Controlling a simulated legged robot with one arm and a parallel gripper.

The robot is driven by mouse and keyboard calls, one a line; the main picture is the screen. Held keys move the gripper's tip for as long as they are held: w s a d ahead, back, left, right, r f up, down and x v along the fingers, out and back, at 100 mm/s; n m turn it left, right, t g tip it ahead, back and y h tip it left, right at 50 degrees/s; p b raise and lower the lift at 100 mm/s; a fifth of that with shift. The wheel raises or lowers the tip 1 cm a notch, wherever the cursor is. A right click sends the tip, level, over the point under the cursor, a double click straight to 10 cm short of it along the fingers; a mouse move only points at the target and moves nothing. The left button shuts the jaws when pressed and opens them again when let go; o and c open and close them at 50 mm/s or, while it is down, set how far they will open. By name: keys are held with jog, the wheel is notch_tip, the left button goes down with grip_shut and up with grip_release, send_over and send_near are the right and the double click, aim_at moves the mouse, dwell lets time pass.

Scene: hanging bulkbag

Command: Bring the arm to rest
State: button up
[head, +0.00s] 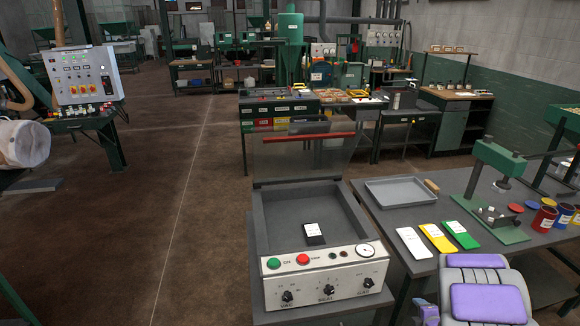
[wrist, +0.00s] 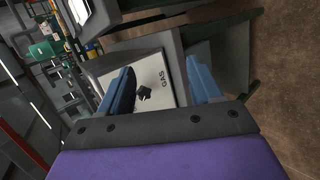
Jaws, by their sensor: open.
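My gripper (wrist: 162,85) shows in the wrist view with its two blue fingers apart and nothing between them. Beyond the fingers is a pale panel with a black knob and the word GAS. It looks like the right end of the front panel of the vacuum sealer (head: 327,276). How far the fingers are from the panel is hard to tell. In the head view my purple and grey arm shows at the bottom right, in front of the bench; the fingers cannot be made out there.
The sealer's clear lid stands open, with a small black and white packet (head: 314,233) inside. On the bench to the right are a grey tray (head: 400,190), coloured pouches (head: 437,238), a green press (head: 490,185) and tins (head: 545,219). The floor to the left is clear.

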jog(key=s+a+r+m+g+h, duration=0.25)
jog(key=s+r+m, duration=0.2)
jog(key=r, duration=0.25)
jog(key=s+a+r+m+g+h, duration=0.1)
jog(key=s+r+m+g, duration=0.3)
jog(key=r, duration=0.4)
jog(key=s+a+r+m+g+y, duration=0.1)
jog(key=s+a+r+m, duration=0.2)
jog(key=s+a, duration=0.4)
jog(key=s+a+r+m+g+y, duration=0.2)
jog(key=s+a, duration=0.5)
jog(key=s, duration=0.5)
jog(key=s+a+r+m+g+y, duration=0.1)
jog(key=s+a+r+m+g, duration=0.1)
jog(key=s+a+r+m, duration=0.2)
jog(key=s+a+r, duration=0.2)
jog(key=s+a, duration=0.2)
jog(key=s, duration=0.1)
jog(key=shift+s+y, duration=0.15)
jog(key=shift+y, duration=0.2)
jog(key=shift+g, duration=0.25)
jog(key=shift+c, duration=0.5)
